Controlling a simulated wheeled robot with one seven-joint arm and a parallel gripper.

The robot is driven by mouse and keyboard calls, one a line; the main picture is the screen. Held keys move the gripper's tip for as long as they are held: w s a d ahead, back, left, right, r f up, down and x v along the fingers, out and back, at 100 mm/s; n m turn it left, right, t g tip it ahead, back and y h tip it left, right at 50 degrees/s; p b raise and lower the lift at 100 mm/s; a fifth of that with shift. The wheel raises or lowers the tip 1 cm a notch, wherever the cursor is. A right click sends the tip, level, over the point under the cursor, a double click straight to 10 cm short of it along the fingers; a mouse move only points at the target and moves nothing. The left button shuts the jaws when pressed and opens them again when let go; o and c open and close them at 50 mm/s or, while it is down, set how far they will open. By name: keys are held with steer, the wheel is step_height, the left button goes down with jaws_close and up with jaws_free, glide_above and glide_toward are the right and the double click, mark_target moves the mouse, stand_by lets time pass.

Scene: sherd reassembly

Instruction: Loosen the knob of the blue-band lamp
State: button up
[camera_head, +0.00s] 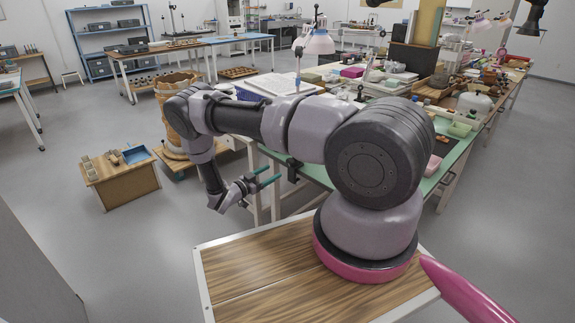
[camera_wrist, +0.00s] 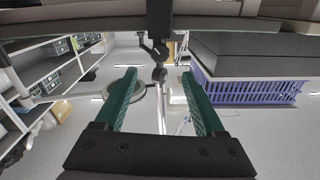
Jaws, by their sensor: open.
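A desk lamp with a pale shade (camera_head: 318,43) stands at the near side of the green-topped table (camera_head: 316,172). In the wrist view a dark clamp post (camera_wrist: 159,28) hangs down to a dark knob (camera_wrist: 159,74). My gripper (camera_head: 273,175) is open and empty at the table edge, its green fingers pointing at the clamp. In the wrist view the knob appears between my fingertips (camera_wrist: 159,80); I cannot tell whether it is within their reach.
A purple basket (camera_wrist: 245,90) shows at the right of the wrist view. The table holds trays, books and many tools. A low wooden box (camera_head: 122,182) and a wooden barrel (camera_head: 172,118) stand left of the table. The floor near my gripper is clear.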

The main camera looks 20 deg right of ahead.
mark_target(288, 163)
steer(key=x, duration=1)
steer(key=shift+d, duration=0.1)
jaws_close()
